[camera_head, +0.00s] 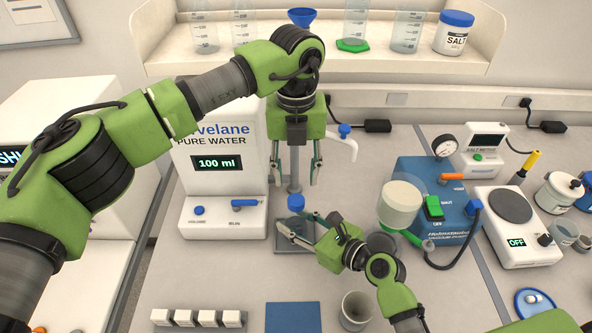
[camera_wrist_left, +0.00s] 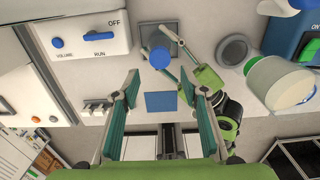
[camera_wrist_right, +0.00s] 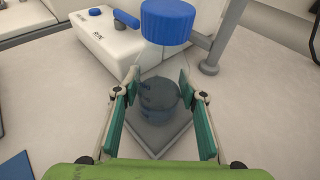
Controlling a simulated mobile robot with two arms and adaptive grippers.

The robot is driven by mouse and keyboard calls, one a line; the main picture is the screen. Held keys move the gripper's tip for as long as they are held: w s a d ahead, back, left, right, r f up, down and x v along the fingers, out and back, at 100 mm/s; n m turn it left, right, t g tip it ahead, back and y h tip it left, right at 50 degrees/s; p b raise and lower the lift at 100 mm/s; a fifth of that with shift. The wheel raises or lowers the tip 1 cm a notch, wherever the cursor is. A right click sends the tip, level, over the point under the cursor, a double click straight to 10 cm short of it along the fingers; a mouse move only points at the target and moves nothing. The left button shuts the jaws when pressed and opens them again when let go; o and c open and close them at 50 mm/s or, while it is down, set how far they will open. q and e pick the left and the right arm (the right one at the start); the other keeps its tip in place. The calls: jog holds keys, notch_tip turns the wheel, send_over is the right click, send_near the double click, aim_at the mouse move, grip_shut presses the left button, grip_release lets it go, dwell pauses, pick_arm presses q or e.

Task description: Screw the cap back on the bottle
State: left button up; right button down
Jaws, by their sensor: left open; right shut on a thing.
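A clear bottle (camera_wrist_right: 158,100) stands upright on a dark square plate (camera_head: 286,249), hard to see through its transparency. The blue cap (camera_head: 296,202) sits at the bottle's top; I cannot tell whether it is threaded on. The cap also shows in the right wrist view (camera_wrist_right: 168,22) and left wrist view (camera_wrist_left: 159,57). My right gripper (camera_head: 295,224) is shut on the bottle's body from the right, below the cap. My left gripper (camera_head: 298,168) points down above the cap, open and empty, its fingers apart from it.
The water dispenser (camera_head: 222,217) stands left of the bottle. A blue vacuum pump (camera_head: 450,215) with a white container (camera_head: 400,204) stands to the right. A blue mat (camera_head: 293,317), small white boxes (camera_head: 195,318) and a grey beaker (camera_head: 356,308) are in front.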

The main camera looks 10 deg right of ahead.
aim_at(296, 200)
pick_arm(q)
notch_tip(296, 200, down, 8)
jog(key=shift+r, duration=0.1)
dwell(0.4)
jog(key=c, duration=1.1)
jog(key=m, duration=0.6)
jog(key=shift+c, duration=0.2)
jog(key=m, duration=0.5)
jog(key=shift+m, duration=0.3)
jog(key=o, duration=1.3)
